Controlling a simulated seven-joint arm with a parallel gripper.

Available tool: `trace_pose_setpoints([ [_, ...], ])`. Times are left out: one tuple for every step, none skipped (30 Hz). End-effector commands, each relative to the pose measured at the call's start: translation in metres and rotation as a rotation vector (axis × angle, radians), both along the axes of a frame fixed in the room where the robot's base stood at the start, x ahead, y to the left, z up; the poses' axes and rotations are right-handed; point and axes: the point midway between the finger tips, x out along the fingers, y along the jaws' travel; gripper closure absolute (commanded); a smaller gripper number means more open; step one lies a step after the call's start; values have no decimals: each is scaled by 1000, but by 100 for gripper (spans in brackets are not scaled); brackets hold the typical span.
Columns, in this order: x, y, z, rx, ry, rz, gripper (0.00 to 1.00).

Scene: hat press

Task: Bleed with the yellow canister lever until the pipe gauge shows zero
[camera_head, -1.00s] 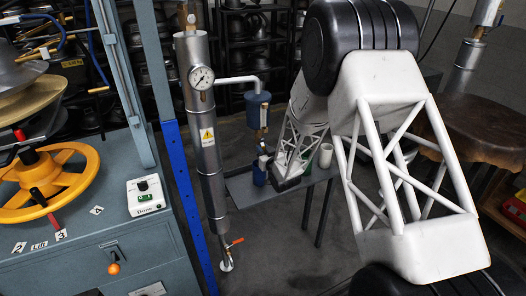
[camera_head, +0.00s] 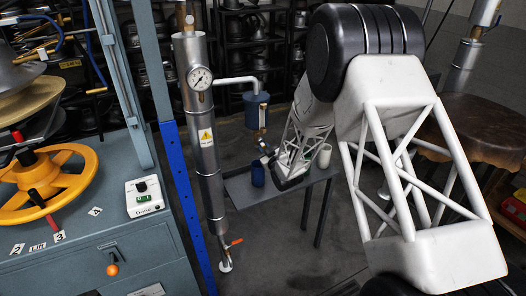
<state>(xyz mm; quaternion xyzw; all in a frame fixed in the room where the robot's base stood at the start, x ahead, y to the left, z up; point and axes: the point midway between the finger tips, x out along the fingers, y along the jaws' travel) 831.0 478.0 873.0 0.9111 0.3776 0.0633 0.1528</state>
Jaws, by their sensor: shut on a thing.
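The pipe gauge (camera_head: 200,78) is a round white dial on the tall grey pipe (camera_head: 209,160), left of centre. Its needle is too small to read. A blue canister (camera_head: 257,101) hangs on a white side pipe right of the gauge. A slim sight tube with yellowish fittings (camera_head: 262,120) runs down below it. My gripper (camera_head: 264,149) is just under these fittings, coming in from the right. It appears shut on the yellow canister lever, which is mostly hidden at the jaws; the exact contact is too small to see.
A small grey shelf (camera_head: 284,196) below carries a dark blue cup (camera_head: 258,176) and a white cup (camera_head: 324,156), close to my gripper. A red-handled valve (camera_head: 235,242) sits low on the pipe. The press with its yellow wheel (camera_head: 48,180) stands left.

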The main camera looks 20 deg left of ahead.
Motion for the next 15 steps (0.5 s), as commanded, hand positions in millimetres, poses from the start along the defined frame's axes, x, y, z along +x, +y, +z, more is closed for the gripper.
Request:
trace_pose_setpoints([
  [1,-2,1,-29,-31,-1,100],
  [2,-3,1,-49,-50,-1,100],
  [4,-4,2,-76,-78,-2,100],
  [4,-5,3,-96,-97,-2,100],
  [5,-6,3,-116,-117,-2,100],
  [6,-7,5,-144,-145,-2,100],
  [7,-7,6,-164,-165,-2,100],
  [8,-8,6,-184,-184,-1,100],
  [9,-9,6,-211,-210,-1,100],
  [9,-10,7,-231,-232,-1,100],
  [10,-10,8,-251,-252,-1,100],
  [11,-11,10,-278,-280,-1,100],
  [11,-11,11,-298,-300,-1,100],
  [12,-12,11,-319,-321,-1,100],
  [13,-13,12,-345,-347,-1,100],
])
